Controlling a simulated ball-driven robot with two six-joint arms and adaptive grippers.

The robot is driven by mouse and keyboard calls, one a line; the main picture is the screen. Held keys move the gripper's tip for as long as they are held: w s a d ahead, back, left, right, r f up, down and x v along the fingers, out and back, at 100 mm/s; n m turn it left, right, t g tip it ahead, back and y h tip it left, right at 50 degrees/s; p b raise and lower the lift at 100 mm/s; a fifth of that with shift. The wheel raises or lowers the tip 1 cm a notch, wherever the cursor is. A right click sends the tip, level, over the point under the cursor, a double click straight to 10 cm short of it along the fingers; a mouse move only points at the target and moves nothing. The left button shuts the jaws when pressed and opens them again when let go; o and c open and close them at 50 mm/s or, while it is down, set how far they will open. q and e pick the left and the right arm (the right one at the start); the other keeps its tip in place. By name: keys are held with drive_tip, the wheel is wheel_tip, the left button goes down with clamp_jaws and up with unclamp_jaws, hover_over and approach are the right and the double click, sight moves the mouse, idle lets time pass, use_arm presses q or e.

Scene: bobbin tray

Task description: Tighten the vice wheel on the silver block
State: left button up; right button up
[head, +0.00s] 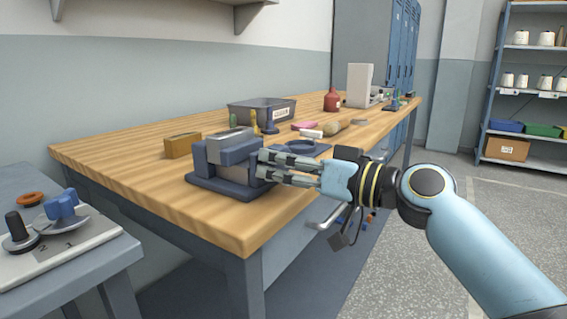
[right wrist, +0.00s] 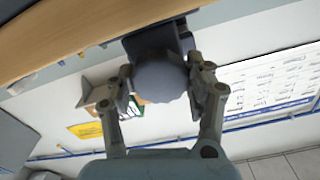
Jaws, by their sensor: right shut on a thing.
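The dark blue vice (head: 232,190) stands near the front edge of the wooden bench. The silver block (head: 229,141) sits in the top of the vice, between its jaws. My right gripper (head: 264,167) reaches in from the right at the vice's side. In the right wrist view its two fingers (right wrist: 165,88) close on opposite sides of a round grey-blue wheel (right wrist: 159,82). In the head view the fingers hide most of the wheel. Whether the jaws press on the block cannot be told. My left gripper is not in view.
A tan box (head: 182,145) stands left of the vice. A side table (head: 96,245) with knobs is at lower left. The bench's left front is clear.

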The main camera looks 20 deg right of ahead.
drive_tip(key=shift+m+p, duration=0.3)
drive_tip(key=shift+m, duration=1.2)
drive_tip(key=o, duration=1.2)
drive_tip(key=v, duration=1.2)
